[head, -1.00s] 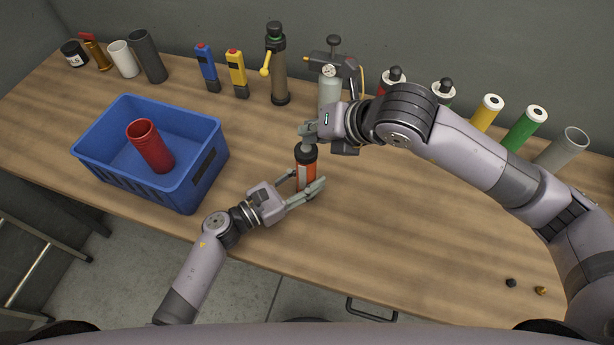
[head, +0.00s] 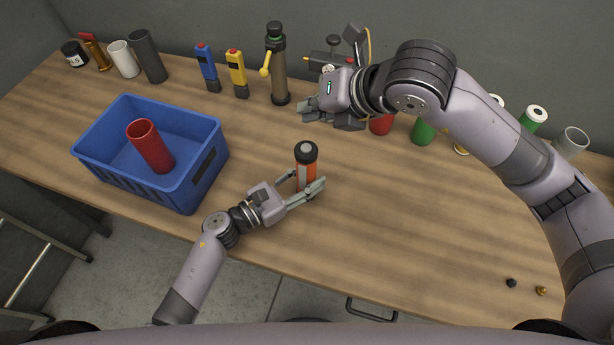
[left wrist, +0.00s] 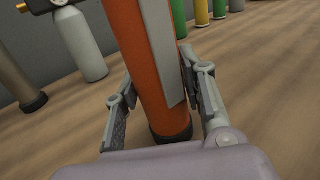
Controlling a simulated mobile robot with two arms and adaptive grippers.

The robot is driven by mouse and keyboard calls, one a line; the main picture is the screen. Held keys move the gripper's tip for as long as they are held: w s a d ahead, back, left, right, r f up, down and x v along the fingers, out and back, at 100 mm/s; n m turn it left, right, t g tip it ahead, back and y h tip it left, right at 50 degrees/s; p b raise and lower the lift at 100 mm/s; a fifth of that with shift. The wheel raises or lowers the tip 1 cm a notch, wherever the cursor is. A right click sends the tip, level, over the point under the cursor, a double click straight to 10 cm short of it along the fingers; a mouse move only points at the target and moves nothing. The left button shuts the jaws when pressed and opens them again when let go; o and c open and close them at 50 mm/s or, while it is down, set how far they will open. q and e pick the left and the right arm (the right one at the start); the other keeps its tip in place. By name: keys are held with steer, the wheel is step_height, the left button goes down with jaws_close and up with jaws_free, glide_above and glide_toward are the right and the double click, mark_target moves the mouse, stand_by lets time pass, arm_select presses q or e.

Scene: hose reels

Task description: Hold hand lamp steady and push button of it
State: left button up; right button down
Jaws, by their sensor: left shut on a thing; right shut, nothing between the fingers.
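The hand lamp (head: 306,168) is an orange cylinder with a black top and a light button on it. It stands upright on the wooden bench in the head view. My left gripper (head: 305,188) is shut on its lower body from the front left. The left wrist view shows the lamp's orange body (left wrist: 146,65), with a grey strip, between the two fingers (left wrist: 163,100). My right gripper (head: 307,112) is shut and empty, in the air above and behind the lamp, apart from it.
A blue crate (head: 128,185) with a red tube (head: 150,147) inside stands on the left. Blue (head: 207,68) and yellow (head: 237,74) handheld devices and a brown cylinder (head: 278,70) line the back. Several coloured cylinders stand at back right. The bench's front right is mostly clear.

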arm_select(q)
steer(key=o, duration=1.4)
